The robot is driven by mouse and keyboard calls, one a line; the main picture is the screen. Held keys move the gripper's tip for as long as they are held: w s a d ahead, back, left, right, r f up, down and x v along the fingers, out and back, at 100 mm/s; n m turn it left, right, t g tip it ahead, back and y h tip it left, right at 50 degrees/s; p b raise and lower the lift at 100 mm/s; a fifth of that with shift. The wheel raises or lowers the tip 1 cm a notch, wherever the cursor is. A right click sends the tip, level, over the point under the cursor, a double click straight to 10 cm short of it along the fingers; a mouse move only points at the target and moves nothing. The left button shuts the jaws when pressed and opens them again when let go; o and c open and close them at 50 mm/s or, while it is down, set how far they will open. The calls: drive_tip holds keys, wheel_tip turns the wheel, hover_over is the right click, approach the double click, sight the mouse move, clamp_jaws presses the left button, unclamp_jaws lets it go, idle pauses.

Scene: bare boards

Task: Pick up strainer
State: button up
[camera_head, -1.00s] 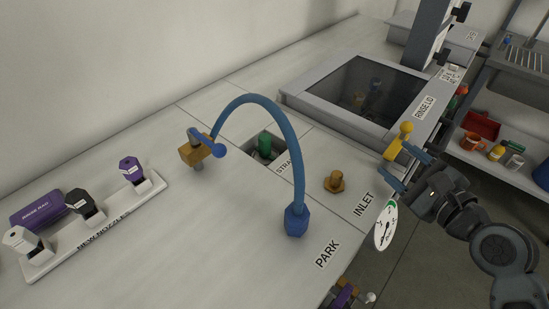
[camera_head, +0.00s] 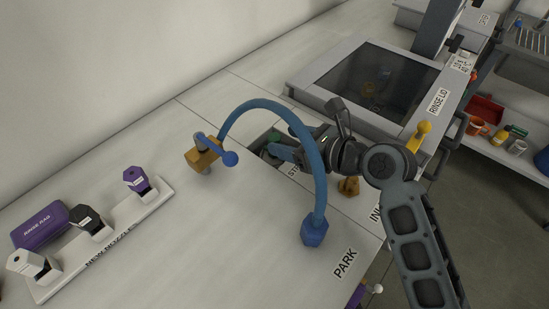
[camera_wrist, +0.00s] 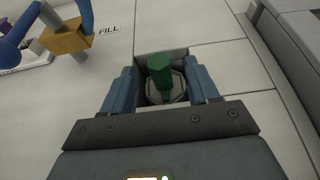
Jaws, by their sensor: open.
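The strainer sits in a square recess in the counter. Its green handle (camera_wrist: 159,70) stands up in the wrist view, above a round grey body (camera_wrist: 164,96). In the head view the green top (camera_head: 272,137) shows only partly, behind my gripper and the blue hose. My gripper (camera_wrist: 163,88) is open, with one blue finger on each side of the strainer in the wrist view. In the head view my gripper (camera_head: 276,149) is at the recess. I cannot tell whether the fingers touch the strainer. The STRAINER label is partly covered by my gripper.
A blue hose (camera_head: 313,160) arches in front of my gripper, from the brass valve (camera_head: 203,155) to its blue end near PARK. A brass inlet fitting (camera_head: 349,186) is beside my arm. The rinse lid box (camera_head: 315,98) stands behind.

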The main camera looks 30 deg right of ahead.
sight(280, 141)
drive_tip(key=shift+f+x, duration=0.25)
drive_tip(key=shift+x, duration=2.05)
drive_tip(key=shift+s, duration=0.1)
drive_tip(key=shift+c, duration=0.4)
clamp_jaws()
